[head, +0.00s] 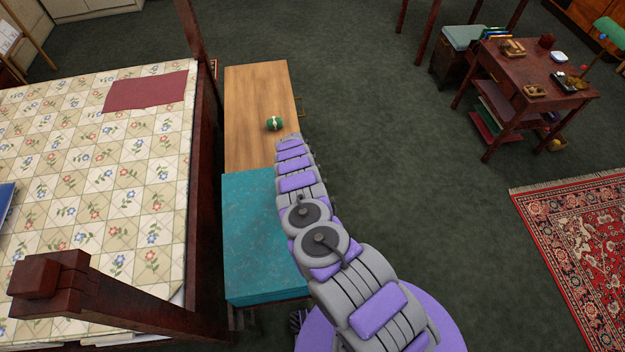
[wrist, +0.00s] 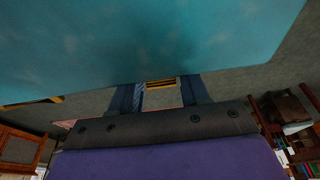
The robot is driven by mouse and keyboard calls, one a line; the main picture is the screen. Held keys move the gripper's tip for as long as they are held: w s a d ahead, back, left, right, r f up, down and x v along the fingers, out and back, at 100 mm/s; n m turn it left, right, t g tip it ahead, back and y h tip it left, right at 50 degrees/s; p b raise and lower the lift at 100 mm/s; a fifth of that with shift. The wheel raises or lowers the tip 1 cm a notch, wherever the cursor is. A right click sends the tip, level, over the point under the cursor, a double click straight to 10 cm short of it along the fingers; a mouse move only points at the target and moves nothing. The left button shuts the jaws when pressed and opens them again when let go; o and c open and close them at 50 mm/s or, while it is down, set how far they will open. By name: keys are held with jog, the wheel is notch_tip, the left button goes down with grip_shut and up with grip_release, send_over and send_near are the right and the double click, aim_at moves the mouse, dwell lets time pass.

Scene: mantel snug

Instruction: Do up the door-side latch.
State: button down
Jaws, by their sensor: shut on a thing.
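The gripper is shut on this latch. The latch's exact position is too small to tell. Another brass piece (wrist: 35,102) shows at the case's edge on the left. In the head view my arm hides the gripper and the latch.
A green roll with a pale band (head: 275,123) lies on the bench. A bed with a floral quilt (head: 100,180) and dark posts stands close on the left. Open carpet (head: 400,160) lies to the right, with a desk (head: 535,78) and patterned rug (head: 585,240) beyond.

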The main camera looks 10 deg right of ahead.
jog(key=c, duration=0.8)
grip_release()
jog(key=shift+a+f, duration=0.1)
jog(key=shift+a, duration=0.05)
jog(key=shift+o, duration=0.2)
jog(key=p+v, duration=0.2)
jog(key=v, duration=1.5)
jog(key=shift+p, duration=0.35)
